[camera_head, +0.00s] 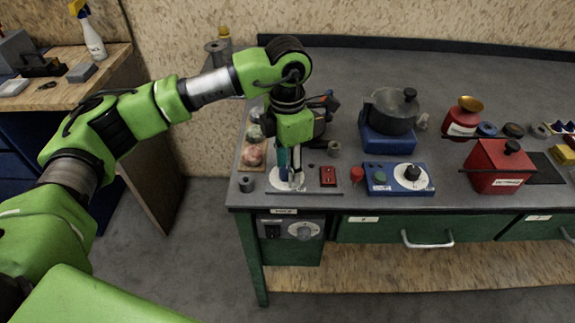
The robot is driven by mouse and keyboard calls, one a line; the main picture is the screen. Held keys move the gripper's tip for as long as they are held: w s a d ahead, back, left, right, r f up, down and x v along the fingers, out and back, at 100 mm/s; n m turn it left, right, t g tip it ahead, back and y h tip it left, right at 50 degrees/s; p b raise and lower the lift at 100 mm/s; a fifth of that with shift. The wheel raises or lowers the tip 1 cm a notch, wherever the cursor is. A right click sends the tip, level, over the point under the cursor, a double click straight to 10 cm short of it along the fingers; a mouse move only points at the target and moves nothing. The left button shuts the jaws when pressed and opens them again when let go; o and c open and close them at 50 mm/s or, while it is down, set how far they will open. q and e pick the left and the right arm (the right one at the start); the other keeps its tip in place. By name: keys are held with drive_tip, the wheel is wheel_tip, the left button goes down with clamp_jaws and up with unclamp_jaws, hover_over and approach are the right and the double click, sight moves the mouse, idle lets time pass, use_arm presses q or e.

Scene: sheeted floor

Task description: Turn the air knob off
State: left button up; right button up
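My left gripper (291,178) points straight down over the front left corner of the workbench. Its fingers are over or around a small fixture on a white round dial plate (281,188). They largely hide any knob there, and whether they touch it is unclear. A grey knob on a round dial (304,232) is on the panel under the bench top, below the gripper. A black knob on a white dial (412,173) is on a blue box to the right. The labels are too small to read, so I cannot tell which is the air knob. My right gripper is not in view.
A red switch (328,176) and a red button (357,174) stand close right of the gripper. A small grey cylinder (246,184) is to its left. Further right are a dark pot (390,112) and a red box (497,168). The bench's middle back is clear.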

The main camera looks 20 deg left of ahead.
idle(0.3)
use_arm(q)
wheel_tip(320, 180, up, 12)
idle(0.5)
idle(0.3)
